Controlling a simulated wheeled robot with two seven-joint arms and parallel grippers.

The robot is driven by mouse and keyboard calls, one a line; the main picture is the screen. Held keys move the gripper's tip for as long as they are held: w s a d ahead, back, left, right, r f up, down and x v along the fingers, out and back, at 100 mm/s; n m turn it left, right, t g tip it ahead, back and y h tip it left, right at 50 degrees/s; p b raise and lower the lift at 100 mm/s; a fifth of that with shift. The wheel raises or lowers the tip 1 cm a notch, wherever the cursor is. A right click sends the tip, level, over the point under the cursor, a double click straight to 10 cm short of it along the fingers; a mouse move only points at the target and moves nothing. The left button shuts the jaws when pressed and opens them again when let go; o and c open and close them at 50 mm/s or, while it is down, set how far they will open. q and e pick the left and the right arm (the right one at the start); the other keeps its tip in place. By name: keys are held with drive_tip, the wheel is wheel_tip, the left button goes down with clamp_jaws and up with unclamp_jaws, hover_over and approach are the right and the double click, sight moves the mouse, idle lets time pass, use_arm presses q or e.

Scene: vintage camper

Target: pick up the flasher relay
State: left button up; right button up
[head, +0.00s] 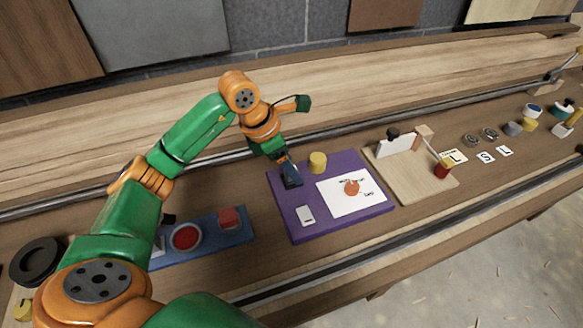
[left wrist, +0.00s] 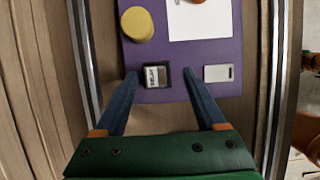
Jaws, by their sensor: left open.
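The flasher relay (left wrist: 153,77) is a small dark box with a pale, lettered label on its top face. In the left wrist view it lies on the purple mat (left wrist: 222,52), between the fingertips of my left gripper (left wrist: 160,84). The fingers are open, with a gap on each side of it; the gap is wider on the right. In the head view my left gripper (head: 290,180) points down over the left part of the purple mat (head: 310,228), and I cannot make out the relay apart from the dark fingers. My right gripper is not in view.
A yellow cylinder (head: 318,162), a white card (head: 305,215) and a white sheet (head: 345,203) with an orange piece (head: 352,187) share the mat. A blue tray (head: 230,238) stands to its left, a wooden fixture (head: 405,182) to its right. Rails run along the bench.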

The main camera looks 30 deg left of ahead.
use_arm(q)
drive_tip(key=shift+w+f, duration=0.35)
drive_tip(key=shift+f, duration=0.2)
drive_tip(key=shift+w+f, duration=0.3)
drive_tip(key=shift+f, duration=0.2)
drive_tip(key=shift+s+r, duration=0.15)
drive_tip(key=shift+s, duration=0.05)
drive_tip(key=c, duration=1.1)
drive_tip(key=shift+w, duration=0.1)
clamp_jaws()
